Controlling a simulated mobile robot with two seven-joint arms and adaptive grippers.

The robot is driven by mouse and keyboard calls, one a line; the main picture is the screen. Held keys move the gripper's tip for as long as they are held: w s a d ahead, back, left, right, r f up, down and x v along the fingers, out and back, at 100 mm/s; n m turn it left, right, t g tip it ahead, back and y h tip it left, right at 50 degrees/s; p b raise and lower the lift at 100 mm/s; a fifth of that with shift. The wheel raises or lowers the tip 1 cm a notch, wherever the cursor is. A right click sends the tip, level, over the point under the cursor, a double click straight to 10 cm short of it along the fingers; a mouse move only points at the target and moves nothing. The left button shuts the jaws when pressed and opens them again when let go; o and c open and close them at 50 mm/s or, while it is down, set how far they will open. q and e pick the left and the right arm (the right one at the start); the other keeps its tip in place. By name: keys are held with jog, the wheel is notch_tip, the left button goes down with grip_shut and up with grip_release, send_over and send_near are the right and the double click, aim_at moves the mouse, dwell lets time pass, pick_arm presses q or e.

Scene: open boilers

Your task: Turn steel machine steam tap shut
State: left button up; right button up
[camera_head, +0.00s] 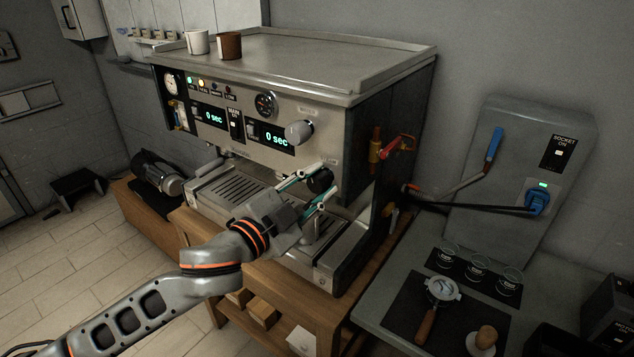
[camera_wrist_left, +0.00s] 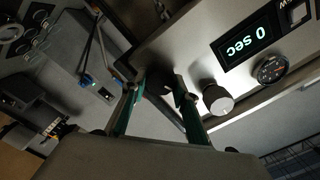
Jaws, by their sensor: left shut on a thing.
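The steel machine (camera_head: 335,113) stands on a wooden stand, its front panel facing left and toward me. My left gripper (camera_head: 323,179) is at the right part of its front, below the panel. Its teal fingers are shut on a dark round knob (camera_head: 319,181), one finger on each side. In the left wrist view the dark knob (camera_wrist_left: 158,82) sits between the fingertips, partly hidden. A pale grey round knob (camera_head: 298,131) on the panel is above the gripper and free; it also shows in the left wrist view (camera_wrist_left: 217,98). My right gripper is not in view.
Two cups (camera_head: 229,45) stand on the machine's top. A red-handled valve (camera_head: 398,146) is on its right side. The grey counter (camera_head: 375,312) at the right holds small glasses, a portafilter (camera_head: 433,305) and a tamper. A socket box with a blue plug (camera_head: 537,202) stands behind.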

pick_arm(q)
jog(key=shift+f+m, duration=0.1)
jog(key=shift+m, duration=2)
jog(key=o, duration=1.1)
jog(key=v, duration=1.2)
